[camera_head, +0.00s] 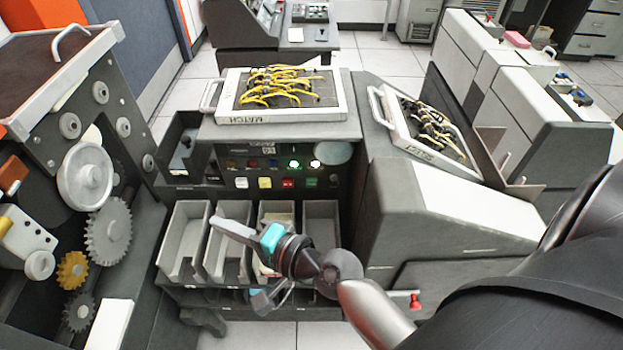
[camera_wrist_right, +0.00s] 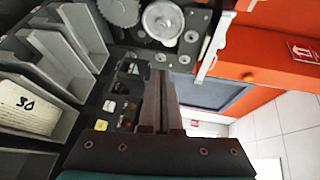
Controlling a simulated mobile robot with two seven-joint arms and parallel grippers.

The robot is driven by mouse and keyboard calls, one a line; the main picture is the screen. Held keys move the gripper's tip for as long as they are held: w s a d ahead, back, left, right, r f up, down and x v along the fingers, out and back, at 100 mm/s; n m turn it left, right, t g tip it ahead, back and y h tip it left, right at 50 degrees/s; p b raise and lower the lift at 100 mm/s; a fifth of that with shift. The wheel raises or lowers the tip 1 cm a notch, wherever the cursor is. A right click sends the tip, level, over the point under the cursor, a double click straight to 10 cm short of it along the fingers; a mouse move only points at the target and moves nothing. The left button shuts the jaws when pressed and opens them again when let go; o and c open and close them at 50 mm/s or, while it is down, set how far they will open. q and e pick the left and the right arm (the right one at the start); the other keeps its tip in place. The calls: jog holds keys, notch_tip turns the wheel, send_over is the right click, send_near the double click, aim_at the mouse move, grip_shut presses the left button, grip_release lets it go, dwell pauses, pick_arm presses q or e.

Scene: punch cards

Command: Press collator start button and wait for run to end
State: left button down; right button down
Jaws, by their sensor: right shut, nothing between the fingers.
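The collator's dark control panel (camera_head: 330,170) faces me in the head view. Its lower row has white (camera_head: 241,183), yellow (camera_head: 265,183), red (camera_head: 288,183) and green (camera_head: 311,183) buttons; button labels are too small to read. Above them, a green lamp (camera_head: 294,163) and a white lamp (camera_head: 316,163) glow. My right gripper (camera_head: 216,223) is shut and empty, in front of the bins below the panel and apart from the buttons. Its shut fingers also show in the right wrist view (camera_wrist_right: 161,85). My left gripper is not in view.
Trays labelled MATCH (camera_head: 342,114) and partly hidden lettering (camera_head: 414,147) hold yellow and dark cables on top. Grey bins (camera_head: 180,245) sit below the panel; one holds cards (camera_wrist_right: 28,108). A geared machine (camera_head: 112,232) stands left. Floor shows beyond.

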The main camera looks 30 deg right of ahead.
jog(key=w+d+m+t+h, duration=0.5)
jog(key=d+m+h, duration=0.5)
jog(key=m, duration=0.8)
jog(key=m+g+h+b, duration=0.45)
jog(key=m+g, duration=0.35)
jog(key=m, duration=0.4)
send_near(312, 185)
jog(key=x, duration=0.5)
jog(key=shift+w, duration=0.1)
jog(key=shift+w+d+f, duration=0.3)
jog(key=shift+w, duration=0.25)
